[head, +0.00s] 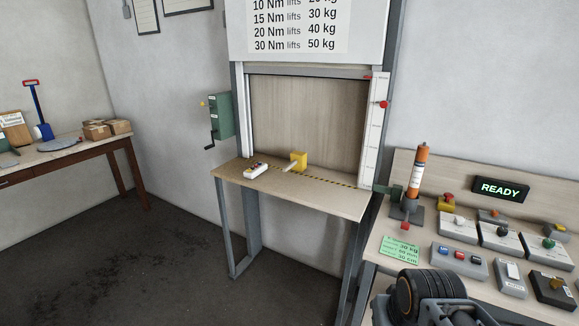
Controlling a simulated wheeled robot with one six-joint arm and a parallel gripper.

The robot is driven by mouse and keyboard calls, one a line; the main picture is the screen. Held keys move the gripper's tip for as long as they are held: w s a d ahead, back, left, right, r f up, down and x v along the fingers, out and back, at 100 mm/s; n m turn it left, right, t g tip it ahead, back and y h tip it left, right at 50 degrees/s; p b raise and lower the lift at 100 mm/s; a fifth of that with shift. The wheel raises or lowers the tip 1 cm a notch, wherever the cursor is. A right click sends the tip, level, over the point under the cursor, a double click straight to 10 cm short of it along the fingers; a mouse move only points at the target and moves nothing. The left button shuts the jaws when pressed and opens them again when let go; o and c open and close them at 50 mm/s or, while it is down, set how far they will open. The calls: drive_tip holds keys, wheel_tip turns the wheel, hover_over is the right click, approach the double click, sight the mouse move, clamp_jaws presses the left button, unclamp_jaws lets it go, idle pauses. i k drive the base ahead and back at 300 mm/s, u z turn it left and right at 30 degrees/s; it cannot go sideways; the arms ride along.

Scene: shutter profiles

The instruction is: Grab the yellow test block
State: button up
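The yellow test block (300,160) stands on the wooden table (335,203) beneath the shutter, near the back. A pale rod-like piece (288,168) sticks out from it toward the front left. A dark part of my arm shows at the bottom right edge, well apart from the block. My gripper's fingers are not in view.
A striped line (330,180) crosses the table. A green crank box (220,115) hangs on the wall at left. A bench with several control boxes (459,260) stands at right. Open floor (150,265) lies at left.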

sight(298, 158)
drive_tip(key=u, duration=0.65)
drive_tip(key=i, duration=0.6)
drive_tip(key=u, duration=1.05)
drive_tip(key=i, duration=1.6)
drive_tip(key=z, duration=1.2)
drive_tip(key=i, duration=1.4)
drive_tip(key=z, duration=0.1)
